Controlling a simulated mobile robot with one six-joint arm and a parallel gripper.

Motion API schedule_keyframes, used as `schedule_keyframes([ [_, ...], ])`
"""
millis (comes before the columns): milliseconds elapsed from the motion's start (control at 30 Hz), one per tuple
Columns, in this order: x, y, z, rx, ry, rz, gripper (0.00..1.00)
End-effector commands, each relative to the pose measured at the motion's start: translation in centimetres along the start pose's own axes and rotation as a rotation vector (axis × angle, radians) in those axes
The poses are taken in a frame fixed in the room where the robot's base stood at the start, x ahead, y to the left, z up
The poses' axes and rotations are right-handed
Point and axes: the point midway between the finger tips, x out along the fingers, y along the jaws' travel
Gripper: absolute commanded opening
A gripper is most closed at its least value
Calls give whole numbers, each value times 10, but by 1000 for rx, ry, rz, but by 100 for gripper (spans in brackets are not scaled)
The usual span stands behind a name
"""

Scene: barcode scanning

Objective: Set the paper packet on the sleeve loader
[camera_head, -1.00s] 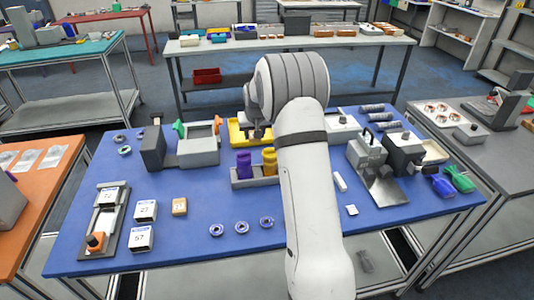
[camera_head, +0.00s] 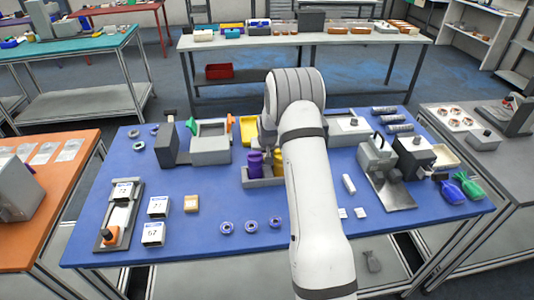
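I cannot tell for certain which thing is the paper packet; a small tan packet-like block (camera_head: 191,203) lies on the blue table at left. White-topped numbered boxes lie beside it, one (camera_head: 159,206) and another (camera_head: 153,234). Which fixture is the sleeve loader is also unclear; a long grey fixture (camera_head: 106,237) with an orange knob stands at far left, with a numbered piece on it. My gripper (camera_head: 269,150) is over the table's middle, close to the purple (camera_head: 255,163) and yellow cylinders in a grey holder. My arm largely hides it, so its fingers and any held thing cannot be made out.
A grey open box fixture (camera_head: 210,145) with green and orange parts stands at back left. A grey device with a metal plate (camera_head: 390,193) stands at right. Rings (camera_head: 226,227) lie at the front. Bare blue table (camera_head: 200,255) lies along the front edge.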

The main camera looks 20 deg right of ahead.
Motion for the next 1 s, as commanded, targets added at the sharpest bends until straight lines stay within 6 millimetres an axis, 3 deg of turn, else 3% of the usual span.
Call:
schedule_keyframes([
  [167, 3, 0, 1, 0, 1, 0, 16],
  [200, 3, 0, 1, 0, 0, 0, 41],
  [467, 2, 1, 1, 1, 0, 0, 62],
  [833, -4, 1, -1, 2, 1, 1, 62],
  [1000, -27, 2, 0, 2, 3, 1, 62],
])
